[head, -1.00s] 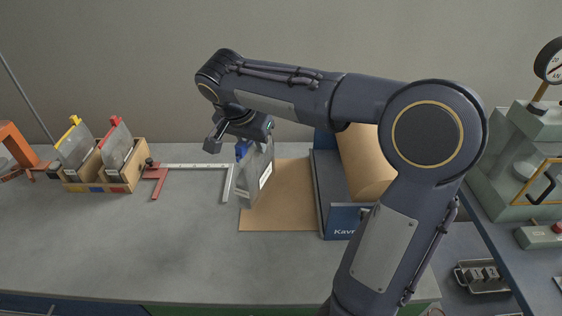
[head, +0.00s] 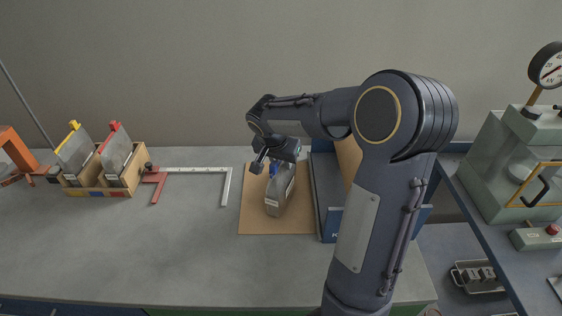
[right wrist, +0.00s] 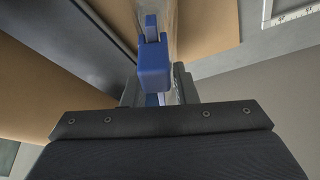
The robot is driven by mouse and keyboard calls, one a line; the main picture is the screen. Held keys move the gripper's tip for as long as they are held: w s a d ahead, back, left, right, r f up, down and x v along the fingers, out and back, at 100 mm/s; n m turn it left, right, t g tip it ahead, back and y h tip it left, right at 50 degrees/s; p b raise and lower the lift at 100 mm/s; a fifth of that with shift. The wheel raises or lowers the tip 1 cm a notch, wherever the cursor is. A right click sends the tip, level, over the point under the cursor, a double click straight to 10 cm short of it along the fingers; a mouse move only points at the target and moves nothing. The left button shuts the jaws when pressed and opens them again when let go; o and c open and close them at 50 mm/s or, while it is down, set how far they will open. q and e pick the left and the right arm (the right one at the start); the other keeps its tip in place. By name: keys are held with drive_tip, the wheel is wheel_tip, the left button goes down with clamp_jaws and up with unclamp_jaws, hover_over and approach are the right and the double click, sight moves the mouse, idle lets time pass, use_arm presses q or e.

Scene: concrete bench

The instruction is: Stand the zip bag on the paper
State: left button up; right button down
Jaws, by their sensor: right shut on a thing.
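The zip bag (head: 279,194) is a grey, clear-sided bag with a white label and a blue zip at its top. My right gripper (head: 272,166) is shut on its top, and the bag hangs upright with a slight tilt over the brown paper (head: 252,222). I cannot tell whether its bottom touches the paper. In the right wrist view the blue zip slider (right wrist: 153,65) sits between the fingers, with the clear bag (right wrist: 165,14) beyond it. My left gripper is not in view.
A blue paper-roll holder (head: 328,222) stands right of the paper. A metal square (head: 227,186) lies to its left. A wooden rack (head: 128,182) with two grey bags with yellow and red clips stands farther left. A green press (head: 520,160) is at right. The front bench is clear.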

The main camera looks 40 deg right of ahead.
drive_tip(key=shift+f, duration=0.35)
drive_tip(key=c, duration=1.1)
unclamp_jaws()
drive_tip(key=shift+f, duration=0.1)
drive_tip(key=shift+c, duration=0.2)
drive_tip(key=v, duration=1.2)
drive_tip(key=shift+s+a, duration=0.1)
drive_tip(key=shift+s, duration=0.05)
drive_tip(key=s+a+f+n+t+y, duration=0.1)
drive_tip(key=s+a+f+n+y, duration=0.2)
drive_tip(key=s+a+n, duration=0.2)
drive_tip(key=s+a+f+n+t+y, duration=0.2)
drive_tip(key=s+a+n, duration=0.4)
drive_tip(key=s+a, duration=0.6)
drive_tip(key=s+f+y, duration=0.1)
drive_tip(key=s+y, duration=0.1)
drive_tip(key=shift+s+f+t+y, duration=0.2)
drive_tip(key=shift+t+y, duration=0.1)
